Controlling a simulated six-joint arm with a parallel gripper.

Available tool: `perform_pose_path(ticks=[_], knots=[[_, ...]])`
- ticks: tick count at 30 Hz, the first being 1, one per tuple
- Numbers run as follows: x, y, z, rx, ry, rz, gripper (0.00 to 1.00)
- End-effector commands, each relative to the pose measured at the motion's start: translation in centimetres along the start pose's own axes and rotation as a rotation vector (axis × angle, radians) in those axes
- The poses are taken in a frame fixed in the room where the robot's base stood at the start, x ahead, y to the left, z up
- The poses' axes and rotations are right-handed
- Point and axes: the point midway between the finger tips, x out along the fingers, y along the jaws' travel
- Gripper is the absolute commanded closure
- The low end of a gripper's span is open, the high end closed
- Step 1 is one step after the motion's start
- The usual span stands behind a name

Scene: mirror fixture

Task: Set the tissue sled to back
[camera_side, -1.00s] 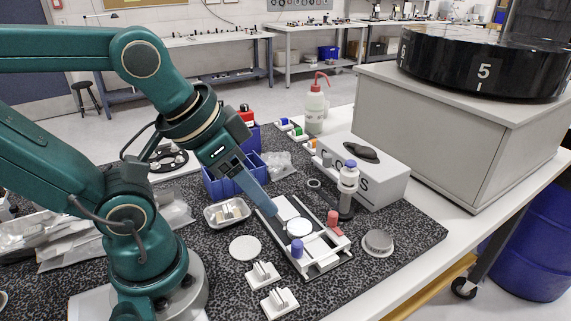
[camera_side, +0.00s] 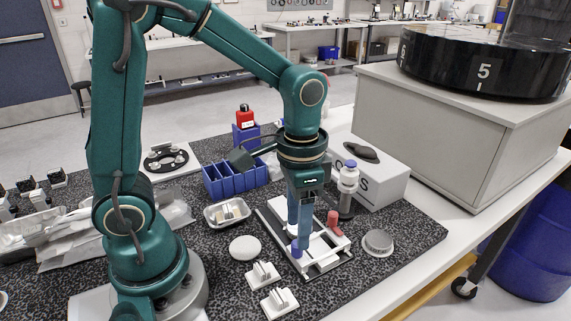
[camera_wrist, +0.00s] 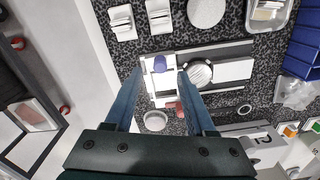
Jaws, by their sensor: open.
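The mirror fixture (camera_side: 276,212) lies on the speckled mat, with white rails and a round mirror (camera_wrist: 198,73). A white crosspiece, apparently the tissue sled (camera_wrist: 152,88), lies at the fixture's end beside the mirror. A blue knob (camera_side: 297,247) and a red knob (camera_side: 332,218) stand on opposite sides of the fixture; the blue one also shows in the wrist view (camera_wrist: 160,63). My gripper (camera_side: 300,242) points down over the fixture, close to the blue knob. Its fingers (camera_wrist: 160,72) are apart and empty, with the blue knob between them in the picture. They hide the mirror in the side view.
A round white pad (camera_side: 245,248) and two small white holders (camera_side: 263,275) lie in front. A metal tray (camera_side: 227,213) and blue bins (camera_side: 232,180) stand left. A bottle (camera_side: 348,185), a tissue box (camera_side: 385,180) and a round metal dish (camera_side: 378,243) stand right.

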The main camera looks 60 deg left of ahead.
Motion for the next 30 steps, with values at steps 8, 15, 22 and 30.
perform_pose_path(ticks=[8,15,22,30], knots=[[3.1,0.0,0.1,-0.001,-0.003,0.001,0.45],[3.5,0.0,0.1,-0.001,0.000,0.000,0.45],[3.5,0.0,0.1,-0.001,0.001,0.000,0.94],[3.4,0.0,0.0,-0.001,0.001,0.000,1.00]])
